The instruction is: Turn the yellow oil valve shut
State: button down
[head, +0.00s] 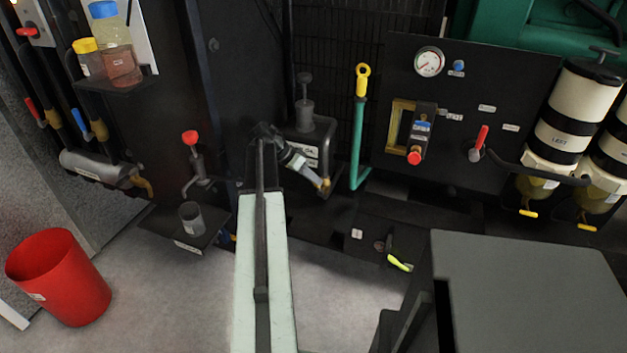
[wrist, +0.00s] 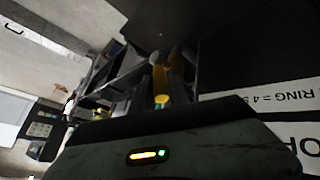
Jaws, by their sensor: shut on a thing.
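The yellow oil valve (head: 326,183) shows as a small yellow piece low on the front of a dark pump block with white labels, left of centre in the head view. My gripper (head: 320,184) reaches it from the left at the end of my pale arm. In the wrist view the yellow handle (wrist: 160,84) stands between the fingers of my gripper (wrist: 165,78), and the jaws are shut on it. The fingers and shadow hide much of the valve, so its angle is hard to read.
A green pipe with a yellow ring top (head: 361,100) stands close right of the valve. A gauge panel (head: 470,90) and cream filters (head: 575,105) are further right. A small shelf with a grey cup (head: 191,218) and a red bin (head: 60,278) are left.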

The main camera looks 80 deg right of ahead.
jog(key=c, duration=1.3)
grip_release()
jog(key=shift+s+d, duration=0.1)
jog(key=shift+r+p, duration=0.4)
notch_tip(320, 180, up, 3)
jog(key=p, duration=0.3)
jog(key=shift+r, duration=0.1)
jog(key=s+a, duration=0.1)
jog(key=a, duration=0.4)
jog(key=s+a, duration=0.1)
jog(key=a, duration=0.4)
jog(key=a+r+p, duration=0.1)
jog(key=a, duration=0.5)
jog(key=shift+s, duration=0.4)
jog(key=shift+s+d, duration=0.1)
